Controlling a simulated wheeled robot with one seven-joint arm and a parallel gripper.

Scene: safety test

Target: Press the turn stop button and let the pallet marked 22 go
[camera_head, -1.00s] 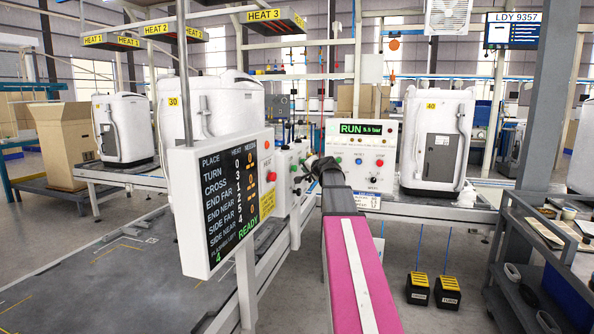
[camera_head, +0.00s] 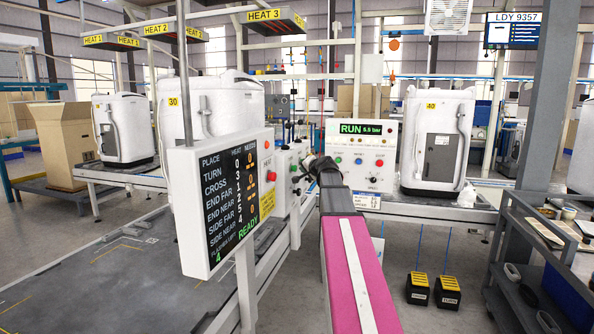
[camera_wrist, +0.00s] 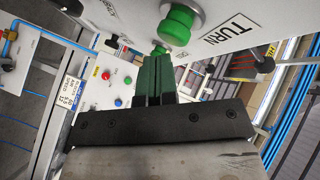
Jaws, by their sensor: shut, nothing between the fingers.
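In the wrist view a green push button (camera_wrist: 177,24) in a metal collar sits on a white panel beside a label reading TURN. My gripper (camera_wrist: 154,62) shows there with its dark green fingers closed together and empty; the fingertips appear just below the button with a small gap in the picture. In the head view my gripper (camera_head: 314,163) is at the white control box (camera_head: 288,172), partly hidden by my wrist. White units marked 30 (camera_head: 220,100) and 40 (camera_head: 436,140) stand on the line. I see no pallet reading 22.
A black status board (camera_head: 228,195) stands left of my arm and shows READY. A panel reading RUN (camera_head: 360,128) is behind my gripper. Two yellow-black pedals (camera_head: 418,288) (camera_head: 447,292) and a grey cart (camera_head: 545,250) are right.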

